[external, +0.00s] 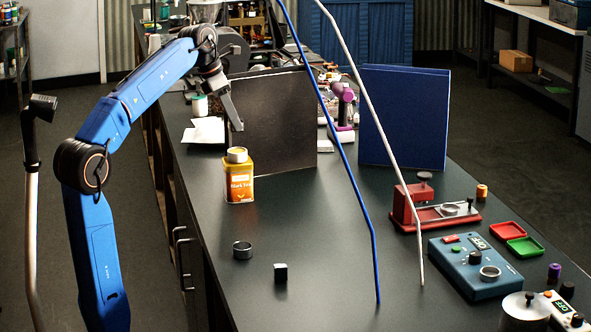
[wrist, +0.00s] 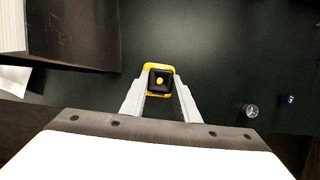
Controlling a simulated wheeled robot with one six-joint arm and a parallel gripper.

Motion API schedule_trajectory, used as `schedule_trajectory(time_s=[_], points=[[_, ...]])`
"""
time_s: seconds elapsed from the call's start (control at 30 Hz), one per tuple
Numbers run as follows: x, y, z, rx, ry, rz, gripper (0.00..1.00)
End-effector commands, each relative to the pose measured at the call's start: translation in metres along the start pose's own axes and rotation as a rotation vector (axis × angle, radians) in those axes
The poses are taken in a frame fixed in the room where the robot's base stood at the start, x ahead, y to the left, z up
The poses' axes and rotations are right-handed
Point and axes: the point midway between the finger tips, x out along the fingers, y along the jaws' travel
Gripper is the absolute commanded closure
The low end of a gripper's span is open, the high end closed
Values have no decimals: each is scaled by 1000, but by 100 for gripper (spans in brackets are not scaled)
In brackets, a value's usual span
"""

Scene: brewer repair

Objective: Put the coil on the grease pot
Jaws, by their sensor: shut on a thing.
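In the external view the held block is not distinct. No thing is clearly marked as the grease pot; a small white jar (external: 200,106) stands left of the dark panel. The tin stands upright on the bench.
A metal ring (external: 242,250) and a small black cube (external: 280,272) lie on the near bench. A dark upright panel (external: 275,135) stands right behind my gripper. Blue and white slanted rods cross the middle. A red fixture (external: 428,212) and a blue device (external: 474,265) stand right.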

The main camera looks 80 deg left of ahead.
Motion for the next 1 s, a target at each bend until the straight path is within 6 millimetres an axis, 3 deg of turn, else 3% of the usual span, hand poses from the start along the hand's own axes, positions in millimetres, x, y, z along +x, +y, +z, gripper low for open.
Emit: schedule_trajectory(time_s=[0.5,0.93,0.97,1.0], points=[[50,0,-21,2,1,-1,97],[55,0,-23,2,0,0,97],[56,0,-22,2,0,0,67],[55,0,-22,2,-1,0,58]])
